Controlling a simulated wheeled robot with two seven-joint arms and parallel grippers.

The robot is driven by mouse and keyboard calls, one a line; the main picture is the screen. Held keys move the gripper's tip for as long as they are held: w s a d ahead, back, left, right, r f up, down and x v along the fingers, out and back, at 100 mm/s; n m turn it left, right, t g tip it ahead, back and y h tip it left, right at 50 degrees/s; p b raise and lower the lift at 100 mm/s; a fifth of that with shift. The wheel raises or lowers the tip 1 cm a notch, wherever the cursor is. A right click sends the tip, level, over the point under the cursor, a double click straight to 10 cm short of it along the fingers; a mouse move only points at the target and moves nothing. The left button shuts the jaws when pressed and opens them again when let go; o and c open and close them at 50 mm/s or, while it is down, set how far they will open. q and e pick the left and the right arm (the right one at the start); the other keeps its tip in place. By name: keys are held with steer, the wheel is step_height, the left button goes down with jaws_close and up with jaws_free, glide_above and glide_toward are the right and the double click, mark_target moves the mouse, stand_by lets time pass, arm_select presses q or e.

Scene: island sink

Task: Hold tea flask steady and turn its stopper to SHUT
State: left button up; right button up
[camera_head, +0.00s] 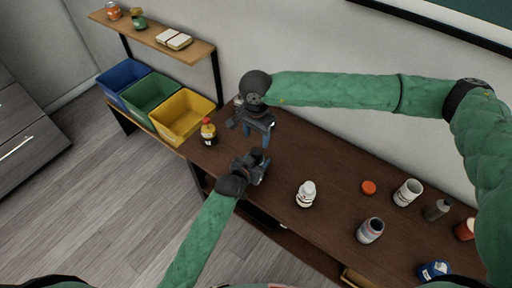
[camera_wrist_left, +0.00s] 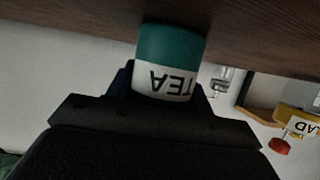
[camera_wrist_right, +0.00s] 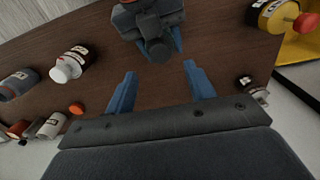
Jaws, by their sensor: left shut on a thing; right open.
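The tea flask (camera_wrist_left: 172,48) is teal with a white band lettered TEA, upside down in the left wrist view. My left gripper (camera_head: 256,168) is shut around its body. In the head view the gripper mostly hides the flask. Its dark round stopper (camera_wrist_right: 158,50) shows from above in the right wrist view, between the left gripper's blue fingers. Any mark on the stopper is too small to read. My right gripper (camera_head: 257,136) is open and empty, pointing down just behind the flask. In its wrist view the fingers (camera_wrist_right: 160,88) are spread, apart from the stopper.
A red-capped bottle (camera_head: 208,133) stands at the table's left end, near yellow, green and blue bins. A white bottle (camera_head: 306,194), an orange lid (camera_head: 369,187), a grey jar (camera_head: 370,230) and several other containers stand to the right. A wall runs behind the table.

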mark_target(256, 150)
step_height(256, 150, down, 7)
steer(key=shift+r, duration=0.15)
stand_by(0.4)
